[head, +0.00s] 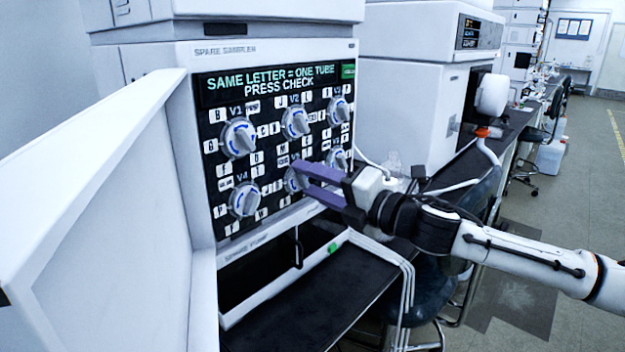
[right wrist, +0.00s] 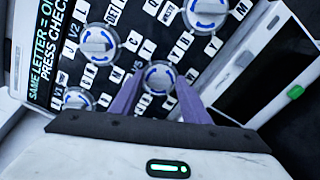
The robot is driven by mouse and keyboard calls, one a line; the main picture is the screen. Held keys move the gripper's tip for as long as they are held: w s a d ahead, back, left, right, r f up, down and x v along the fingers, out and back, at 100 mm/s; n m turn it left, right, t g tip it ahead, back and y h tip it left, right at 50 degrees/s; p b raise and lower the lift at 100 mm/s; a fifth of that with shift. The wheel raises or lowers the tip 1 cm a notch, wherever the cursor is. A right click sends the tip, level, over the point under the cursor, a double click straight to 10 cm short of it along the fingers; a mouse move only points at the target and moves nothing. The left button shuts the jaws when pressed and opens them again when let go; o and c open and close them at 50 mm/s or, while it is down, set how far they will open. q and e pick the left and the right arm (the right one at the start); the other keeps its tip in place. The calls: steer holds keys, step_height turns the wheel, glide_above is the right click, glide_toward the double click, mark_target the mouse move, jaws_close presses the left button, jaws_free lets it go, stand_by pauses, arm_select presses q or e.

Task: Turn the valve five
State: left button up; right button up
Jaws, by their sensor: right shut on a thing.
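Valve five (head: 291,181) is a round grey knob with blue arc marks in the middle of the lower row on the black panel. My right gripper (head: 302,177) reaches it from the right, its purple fingers partly covering it. In the right wrist view valve five (right wrist: 159,76) sits between the two fingertips of the right gripper (right wrist: 160,84), which is shut on it. Small white letter tags surround the knob. Its exact turn angle is hard to read. My left gripper is not in view.
Other valve knobs sit close by: V1 (head: 238,138), V2 (head: 295,122), V4 (head: 244,200) and more on the right. The panel's display (head: 270,80) reads "SAME LETTER = ONE TUBE PRESS CHECK". A green button (head: 332,248) is below. A large white panel (head: 110,180) stands at left.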

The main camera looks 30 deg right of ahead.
arm_select(q)
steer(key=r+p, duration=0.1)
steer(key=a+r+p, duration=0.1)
steer(key=p, duration=0.1)
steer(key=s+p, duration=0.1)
steer(key=p, duration=0.1)
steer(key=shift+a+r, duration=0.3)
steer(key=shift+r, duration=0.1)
arm_select(e)
steer(key=m, duration=1)
steer(key=shift+f+m, duration=0.25)
steer(key=shift+m, duration=0.05)
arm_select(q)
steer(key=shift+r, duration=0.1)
arm_select(e)
steer(key=o, duration=0.7)
